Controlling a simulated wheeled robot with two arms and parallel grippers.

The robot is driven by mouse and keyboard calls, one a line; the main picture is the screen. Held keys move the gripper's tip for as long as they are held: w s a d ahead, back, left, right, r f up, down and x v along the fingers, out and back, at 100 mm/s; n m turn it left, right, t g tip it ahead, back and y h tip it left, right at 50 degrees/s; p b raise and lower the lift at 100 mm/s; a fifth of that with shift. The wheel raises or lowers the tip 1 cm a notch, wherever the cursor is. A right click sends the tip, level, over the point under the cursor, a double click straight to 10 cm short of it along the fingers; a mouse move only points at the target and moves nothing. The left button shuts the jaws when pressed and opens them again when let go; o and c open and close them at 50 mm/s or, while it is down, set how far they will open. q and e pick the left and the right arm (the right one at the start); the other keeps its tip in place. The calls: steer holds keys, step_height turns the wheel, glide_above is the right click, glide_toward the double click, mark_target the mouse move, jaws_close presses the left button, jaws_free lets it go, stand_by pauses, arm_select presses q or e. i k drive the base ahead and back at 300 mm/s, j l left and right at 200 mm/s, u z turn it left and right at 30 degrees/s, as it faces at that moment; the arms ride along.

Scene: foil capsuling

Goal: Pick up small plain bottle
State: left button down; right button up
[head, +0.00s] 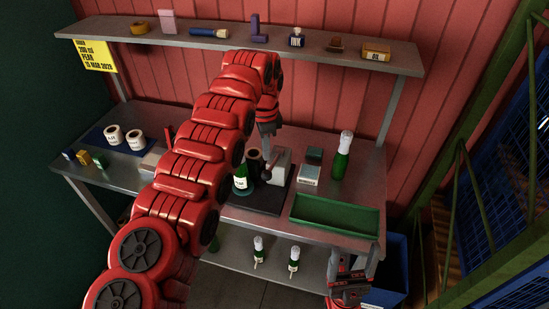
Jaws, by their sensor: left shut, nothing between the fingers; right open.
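I cannot tell which is the small plain bottle. A larger white-topped green bottle (342,160) stands upright at the bench's back right. A labelled green bottle (240,179) stands at the bench's middle. My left gripper (267,130) is shut and empty, above the back of the bench. My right gripper (347,274) is open and empty near the bench's front right.
A green tray (335,214) lies at the bench's right front. The upper shelf (330,48) carries several small items. A blue bin (391,285) stands at the lower right. My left arm hides the middle-left of the bench.

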mark_target(242, 177)
steer(key=k, duration=1)
